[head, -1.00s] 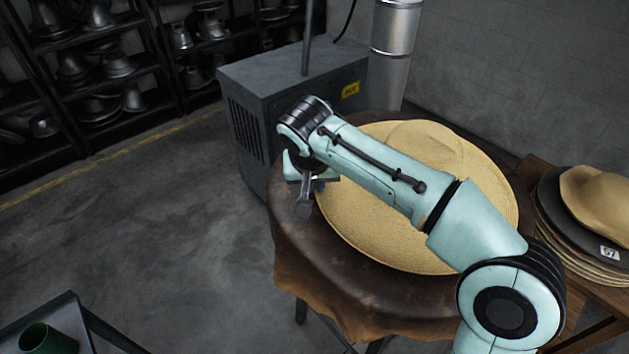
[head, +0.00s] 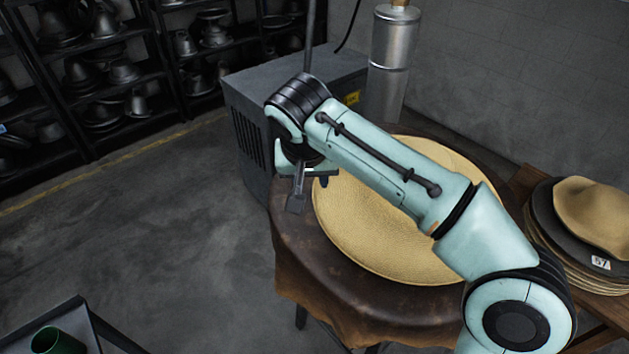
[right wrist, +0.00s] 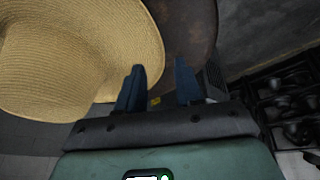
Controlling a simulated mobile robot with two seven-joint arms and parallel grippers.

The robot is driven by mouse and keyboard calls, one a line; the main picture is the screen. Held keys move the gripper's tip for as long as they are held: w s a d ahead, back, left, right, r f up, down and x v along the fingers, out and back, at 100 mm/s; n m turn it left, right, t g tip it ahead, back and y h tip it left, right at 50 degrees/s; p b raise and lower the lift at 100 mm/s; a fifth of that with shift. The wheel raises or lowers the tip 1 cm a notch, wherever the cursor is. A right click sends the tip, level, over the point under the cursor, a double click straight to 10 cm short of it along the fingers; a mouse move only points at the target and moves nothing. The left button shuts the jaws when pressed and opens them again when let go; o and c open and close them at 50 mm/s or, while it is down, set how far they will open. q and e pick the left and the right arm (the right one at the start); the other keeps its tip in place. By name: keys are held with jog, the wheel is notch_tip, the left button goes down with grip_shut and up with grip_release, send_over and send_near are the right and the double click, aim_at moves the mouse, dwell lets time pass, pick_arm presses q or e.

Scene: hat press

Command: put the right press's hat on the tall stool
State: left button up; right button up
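A wide straw hat (head: 370,235) lies on a round brown leather-topped stool (head: 300,262), its brim covering much of the top. My right arm crosses above it and hides the middle and most of the crown. My right gripper (head: 311,192) is at the left edge of the brim, above the stool top. In the right wrist view the two fingers (right wrist: 161,88) are apart with nothing held between them. The hat's brim (right wrist: 80,55) is beside the left finger there, and the dark stool top (right wrist: 190,30) is behind. My left gripper is not in view.
A grey metal cabinet (head: 250,110) and a silver pipe (head: 390,60) stand behind the stool. A stack of hats (head: 590,225) is on a wooden table at the right. A dark stand with a green cup (head: 57,342) is at lower left. The floor between is clear.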

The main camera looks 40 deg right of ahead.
pick_arm(q)
jog(key=shift+s+d+r+p, duration=0.2)
jog(key=shift+s+r+p, duration=0.2)
jog(key=shift+s+r, duration=0.15)
pick_arm(e)
jog(key=v, duration=0.3)
jog(key=shift+f, duration=0.1)
